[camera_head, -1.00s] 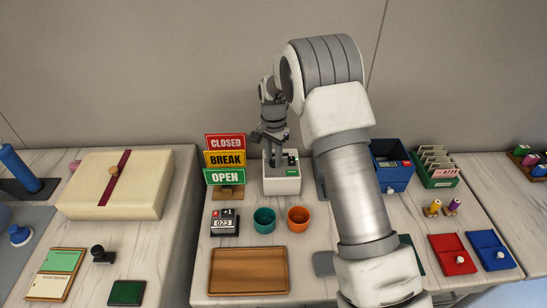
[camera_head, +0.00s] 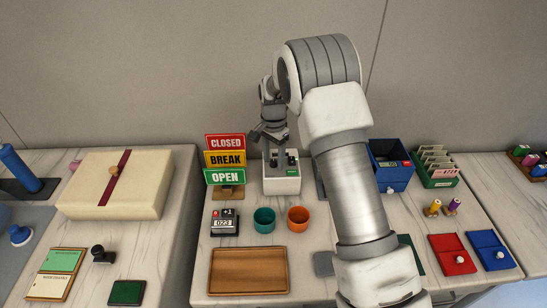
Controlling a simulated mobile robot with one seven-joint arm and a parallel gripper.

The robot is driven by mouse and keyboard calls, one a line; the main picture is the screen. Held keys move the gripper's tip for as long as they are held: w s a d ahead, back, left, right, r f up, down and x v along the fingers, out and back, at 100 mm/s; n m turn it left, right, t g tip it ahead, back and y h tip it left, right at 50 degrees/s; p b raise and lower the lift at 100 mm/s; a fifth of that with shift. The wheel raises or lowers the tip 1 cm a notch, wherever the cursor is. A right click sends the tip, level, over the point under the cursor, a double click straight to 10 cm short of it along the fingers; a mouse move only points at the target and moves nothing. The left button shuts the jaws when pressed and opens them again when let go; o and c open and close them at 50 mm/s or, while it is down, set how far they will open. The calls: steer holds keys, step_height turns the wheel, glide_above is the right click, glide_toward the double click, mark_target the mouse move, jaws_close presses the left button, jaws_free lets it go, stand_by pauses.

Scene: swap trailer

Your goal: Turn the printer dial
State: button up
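A small white box with a green label, which looks like the printer (camera_head: 282,184), stands at the back middle of the table. Dark knob-like parts show on its top, one of them (camera_head: 291,160) at the right; which one is the dial is hard to tell. My gripper (camera_head: 274,160) points down over the left part of the box top. Its fingers are small and dark here, and I cannot tell whether they are open or shut, or whether they touch the dial.
A stack of CLOSED, BREAK and OPEN signs (camera_head: 225,159) stands close left of the printer. In front are a counter (camera_head: 224,223), a green cup (camera_head: 264,220), an orange cup (camera_head: 298,219) and a wooden tray (camera_head: 248,271). A blue bin (camera_head: 393,176) stands right of my arm.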

mark_target(273, 161)
step_height(273, 161, up, 17)
steer(key=p, duration=0.1)
steer(key=shift+r, duration=0.2)
stand_by(0.3)
